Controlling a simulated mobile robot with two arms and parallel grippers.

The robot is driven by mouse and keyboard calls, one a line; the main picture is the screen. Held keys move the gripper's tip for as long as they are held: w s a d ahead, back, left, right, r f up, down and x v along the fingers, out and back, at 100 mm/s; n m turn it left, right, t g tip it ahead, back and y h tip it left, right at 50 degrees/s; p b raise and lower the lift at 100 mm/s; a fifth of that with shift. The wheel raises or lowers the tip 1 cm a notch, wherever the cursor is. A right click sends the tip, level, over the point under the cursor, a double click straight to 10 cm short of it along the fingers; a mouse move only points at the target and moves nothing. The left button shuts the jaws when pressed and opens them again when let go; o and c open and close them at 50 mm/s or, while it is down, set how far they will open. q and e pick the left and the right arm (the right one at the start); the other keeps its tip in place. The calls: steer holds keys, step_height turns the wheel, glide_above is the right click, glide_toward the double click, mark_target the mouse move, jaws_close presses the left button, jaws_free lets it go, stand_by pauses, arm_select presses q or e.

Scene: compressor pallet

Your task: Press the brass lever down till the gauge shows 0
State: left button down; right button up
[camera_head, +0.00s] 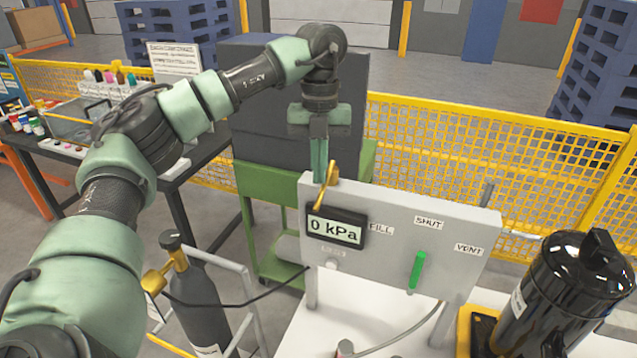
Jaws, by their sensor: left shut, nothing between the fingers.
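The gauge (336,231) on the grey panel (455,262) reads "0 kPa". The brass lever (325,189) rises at the panel's upper left, just above the gauge, and stands tilted. My left gripper (320,178) points down with its fingers together and empty. Its fingertips are right at the lever, partly behind its upper end; I cannot tell if they touch. A green handle (417,269) sits on the panel among the labels FILL, SHUT and VENT. My right gripper is out of view.
A dark gas cylinder (196,292) with a brass valve stands in a trolley at lower left. A black tank (562,290) stands at right. Yellow mesh fencing (490,165) runs behind the panel. A green cart (258,200) carries a dark box behind my arm.

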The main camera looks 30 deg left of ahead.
arm_select(q)
step_height(320, 180, up, 8)
steer(key=shift+w+a, duration=0.2)
steer(key=shift+w, duration=0.05)
steer(key=shift+w+f, duration=0.15)
stand_by(0.3)
